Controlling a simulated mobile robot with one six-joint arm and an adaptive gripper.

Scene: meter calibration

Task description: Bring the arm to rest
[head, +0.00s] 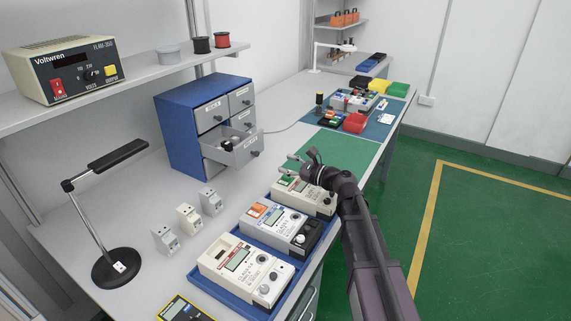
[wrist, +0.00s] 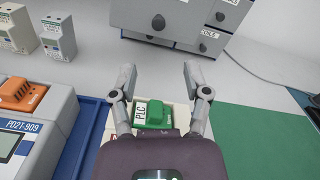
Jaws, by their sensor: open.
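My gripper (head: 293,164) reaches over the far end of the row of meters on the bench. In the wrist view my gripper (wrist: 159,78) has its two fingers spread wide with nothing between the tips. Below and between the fingers is a green block (wrist: 153,114) marked PLC, seated on the far meter (head: 318,201). I cannot tell from these views how far the fingers are above it. My arm extends from the lower right and hides part of that meter.
The meters sit in a blue tray (head: 219,289). A blue drawer cabinet (head: 184,134) with an open drawer (head: 238,152) stands behind my gripper. Small grey modules (head: 211,201) stand left of the meters. A black lamp (head: 117,267) is at left. A green mat (head: 335,151) lies bare beyond.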

